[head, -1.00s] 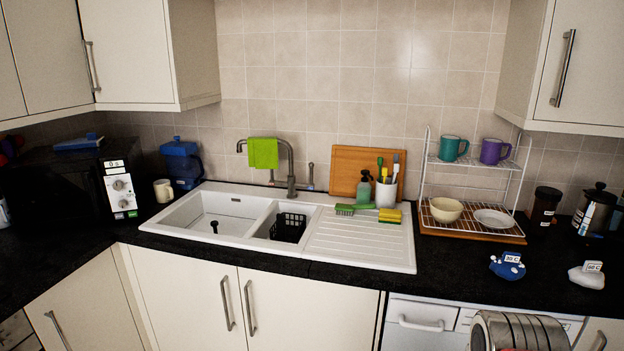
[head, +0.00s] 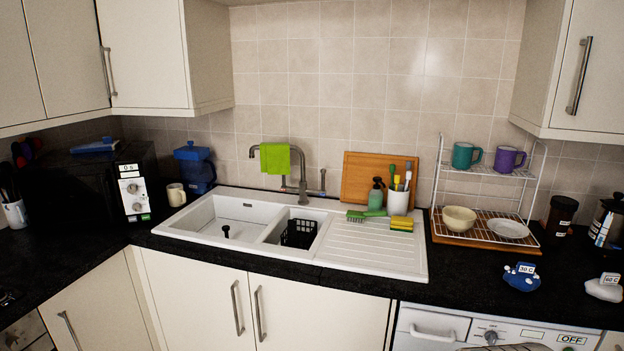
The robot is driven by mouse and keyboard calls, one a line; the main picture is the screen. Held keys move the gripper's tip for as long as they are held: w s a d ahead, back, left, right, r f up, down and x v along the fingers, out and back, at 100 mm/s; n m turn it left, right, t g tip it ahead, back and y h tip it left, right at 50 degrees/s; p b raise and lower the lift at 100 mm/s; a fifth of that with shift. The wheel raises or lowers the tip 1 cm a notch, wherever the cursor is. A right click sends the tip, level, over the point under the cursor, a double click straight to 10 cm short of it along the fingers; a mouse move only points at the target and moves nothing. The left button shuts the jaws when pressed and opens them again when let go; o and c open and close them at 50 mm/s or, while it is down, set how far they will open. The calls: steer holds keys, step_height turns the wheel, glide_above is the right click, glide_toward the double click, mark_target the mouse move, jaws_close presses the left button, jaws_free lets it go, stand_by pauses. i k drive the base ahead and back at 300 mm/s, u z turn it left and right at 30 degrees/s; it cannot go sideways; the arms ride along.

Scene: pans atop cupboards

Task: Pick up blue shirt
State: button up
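The blue shirt (head: 519,282) appears to be a small crumpled blue piece with white patches, lying on the black worktop at the right. A tag reading "30 C" floats over it. It lies in front of the wire dish rack, apart from other things. My gripper is not in view, and nothing touches the blue piece.
A crumpled white piece (head: 603,292) tagged "60 C" lies to its right. Behind stand a wire rack (head: 484,171) with mugs, a bowl and a plate, and a dark jar (head: 558,216). A white sink (head: 372,255) is at the left. A white appliance (head: 415,322) is below the worktop.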

mark_target(524, 278)
steer(key=u, duration=0.05)
steer(key=i, duration=1.2)
steer(key=z, duration=0.15)
